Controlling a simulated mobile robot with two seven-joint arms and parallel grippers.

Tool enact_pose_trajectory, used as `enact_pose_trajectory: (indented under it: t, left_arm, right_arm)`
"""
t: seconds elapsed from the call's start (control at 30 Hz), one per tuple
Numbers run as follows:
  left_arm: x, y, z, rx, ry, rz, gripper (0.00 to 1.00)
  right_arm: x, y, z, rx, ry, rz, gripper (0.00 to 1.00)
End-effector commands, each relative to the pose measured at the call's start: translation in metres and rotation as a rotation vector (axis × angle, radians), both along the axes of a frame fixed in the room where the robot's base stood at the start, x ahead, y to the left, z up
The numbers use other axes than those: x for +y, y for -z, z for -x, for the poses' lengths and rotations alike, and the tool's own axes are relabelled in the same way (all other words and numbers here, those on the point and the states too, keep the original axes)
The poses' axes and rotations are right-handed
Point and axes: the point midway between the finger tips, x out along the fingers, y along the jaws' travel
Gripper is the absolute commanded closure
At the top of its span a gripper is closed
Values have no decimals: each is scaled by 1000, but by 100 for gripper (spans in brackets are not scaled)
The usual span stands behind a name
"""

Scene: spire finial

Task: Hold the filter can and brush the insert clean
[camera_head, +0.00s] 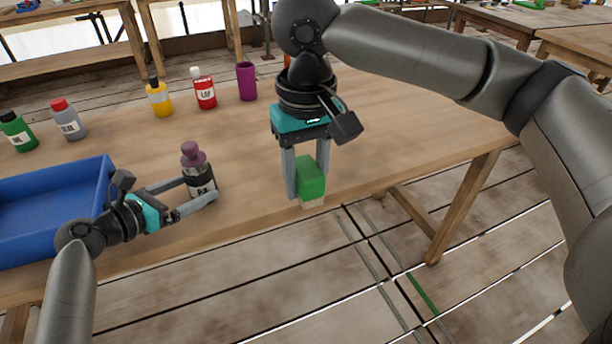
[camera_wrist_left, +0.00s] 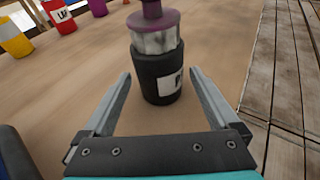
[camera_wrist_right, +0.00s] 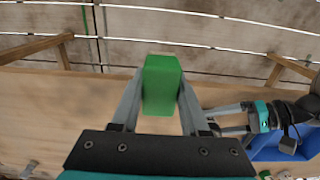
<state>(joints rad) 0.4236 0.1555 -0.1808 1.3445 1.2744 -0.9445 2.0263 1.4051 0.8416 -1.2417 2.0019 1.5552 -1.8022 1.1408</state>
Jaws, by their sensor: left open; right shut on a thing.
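The filter can (camera_head: 201,188) is a black cup with a white label, standing upright on the table. Its pale insert with a purple knobbed top (camera_head: 193,157) sits in it; the insert also shows in the left wrist view (camera_wrist_left: 155,42). My left gripper (camera_head: 199,190) is open, with its fingers on either side of the can and small gaps showing in the left wrist view. My right gripper (camera_head: 308,178) is shut on the green brush (camera_head: 312,178), whose pale bristle end (camera_head: 312,203) points down near the table's front edge. The brush is right of the can, apart from it.
A blue tray (camera_head: 108,192) stands at the left. Yellow (camera_head: 159,99), red (camera_head: 204,92), grey (camera_head: 68,122) and green (camera_head: 16,130) bottles and a purple cup (camera_head: 247,82) stand behind. The tabletop between can and brush is clear.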

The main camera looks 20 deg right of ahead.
Motion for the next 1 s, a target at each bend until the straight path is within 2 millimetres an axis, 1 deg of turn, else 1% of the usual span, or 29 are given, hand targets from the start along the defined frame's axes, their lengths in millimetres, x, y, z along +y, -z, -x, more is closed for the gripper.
enact_pose_trajectory:
  t: [0.1,0.2,0.53,1.0]
  left_arm:
    - [-8,3,-6,1,-1,0,6]
    - [-11,5,-8,0,-1,-2,6]
    - [-13,5,-9,0,-1,-2,6]
    - [-12,5,-8,0,-1,-2,59]
  right_arm:
    - [0,2,0,0,0,0,100]
    - [0,2,0,0,0,0,100]
    - [0,2,0,0,0,0,100]
    - [0,2,0,0,0,0,100]
